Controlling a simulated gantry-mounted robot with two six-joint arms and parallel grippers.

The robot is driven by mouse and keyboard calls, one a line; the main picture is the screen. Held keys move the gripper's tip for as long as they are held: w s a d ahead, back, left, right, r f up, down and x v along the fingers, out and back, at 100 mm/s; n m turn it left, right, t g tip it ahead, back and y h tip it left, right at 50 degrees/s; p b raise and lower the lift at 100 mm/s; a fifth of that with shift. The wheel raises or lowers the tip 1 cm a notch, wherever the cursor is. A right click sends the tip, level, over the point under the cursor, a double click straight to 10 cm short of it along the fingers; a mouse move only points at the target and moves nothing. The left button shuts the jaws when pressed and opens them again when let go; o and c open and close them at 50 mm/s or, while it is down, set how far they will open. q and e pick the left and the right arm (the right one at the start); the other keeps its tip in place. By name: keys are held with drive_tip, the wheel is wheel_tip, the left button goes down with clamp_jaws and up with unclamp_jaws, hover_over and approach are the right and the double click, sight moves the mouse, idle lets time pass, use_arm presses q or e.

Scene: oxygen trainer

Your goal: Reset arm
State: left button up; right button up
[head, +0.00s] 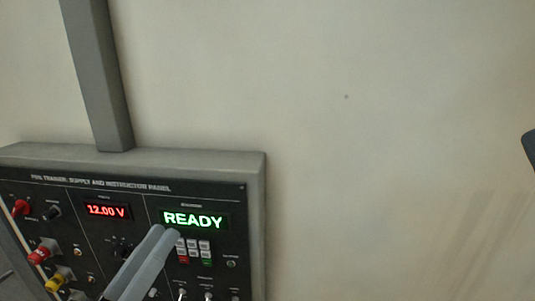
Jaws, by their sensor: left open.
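The supply and instructor panel (215,181) is at the lower left of the head view, a black face in a grey frame. Its green display (194,220) reads READY and its red display (107,211) reads 12.00 V. My left gripper (166,233) is in front of the panel, its two grey fingers reaching up from the bottom edge to just below the green display. The fingers look close together, with a narrow gap and nothing seen between them. They hide part of the panel. I cannot tell whether they touch it. My right gripper is not in view.
A small keypad (193,251) is just right of the fingertips. Red and yellow connectors (54,280) and knobs are at the left of the panel. A grey post (98,75) rises above it. The plain wall (390,170) to the right is clear.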

use_arm(q)
drive_tip(key=s+d+r+m+t+y, duration=0.15)
drive_tip(key=s+r, duration=0.25)
drive_tip(key=r, duration=0.4)
drive_tip(key=s+r+m+t, duration=0.2)
drive_tip(key=s+r+t, duration=0.1)
drive_tip(key=r, duration=0.5)
wheel_tip(320, 180, up, 27)
drive_tip(key=a+n+t+y+p, duration=0.1)
drive_tip(key=y+p, duration=0.4)
drive_tip(key=p, duration=2.2)
drive_tip(key=shift+a+n, duration=0.35)
drive_tip(key=shift+a, duration=0.55)
drive_tip(key=shift+s+f, duration=0.1)
